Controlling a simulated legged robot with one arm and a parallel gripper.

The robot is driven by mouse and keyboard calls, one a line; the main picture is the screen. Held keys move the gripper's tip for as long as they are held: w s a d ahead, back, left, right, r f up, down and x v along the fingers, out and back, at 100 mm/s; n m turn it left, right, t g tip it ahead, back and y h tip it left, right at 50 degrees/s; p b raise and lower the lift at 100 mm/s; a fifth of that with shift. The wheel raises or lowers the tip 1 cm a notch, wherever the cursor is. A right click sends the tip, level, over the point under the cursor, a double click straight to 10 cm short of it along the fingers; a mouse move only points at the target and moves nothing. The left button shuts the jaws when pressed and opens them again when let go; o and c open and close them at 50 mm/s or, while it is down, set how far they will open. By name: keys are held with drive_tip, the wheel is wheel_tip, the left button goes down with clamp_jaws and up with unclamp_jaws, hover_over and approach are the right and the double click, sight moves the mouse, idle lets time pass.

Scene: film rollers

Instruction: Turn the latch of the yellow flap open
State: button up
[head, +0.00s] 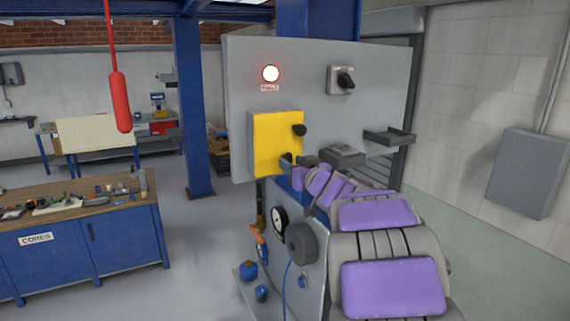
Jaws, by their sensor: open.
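The yellow flap (272,146) is on the front of a grey panel and looks closed. Its latch, a small black knob (299,130), sits near the flap's right edge. My gripper (297,160) is open and empty, just below the latch, in front of the flap's lower right corner. Its dark fingertips point toward the panel, with a gap visible between them and the knob. My purple and grey arm hides the area below and right of the flap.
The grey panel (375,85) carries a lit lamp (271,73), a black rotary switch (344,79) and a small shelf (390,136). A gauge (280,221) sits below. A red hanging pendant (120,102) and a blue workbench (80,240) are at left. Floor between bench and machine is clear.

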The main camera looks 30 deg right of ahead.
drive_tip(key=shift+w+d+f, duration=0.25)
drive_tip(key=shift+w+d, duration=0.4)
drive_tip(key=shift+d, duration=0.3)
drive_tip(key=shift+w+a, duration=0.15)
drive_tip(key=shift+a, duration=0.4)
drive_tip(key=shift+w+a, duration=0.15)
drive_tip(key=shift+a, duration=0.35)
drive_tip(key=shift+c, duration=0.6)
drive_tip(key=shift+a, duration=0.25)
drive_tip(key=shift+c, duration=0.8)
drive_tip(key=shift+s+d, duration=0.1)
drive_tip(key=shift+d, duration=0.8)
drive_tip(key=c, duration=0.4)
drive_tip(key=shift+a, duration=0.35)
clamp_jaws()
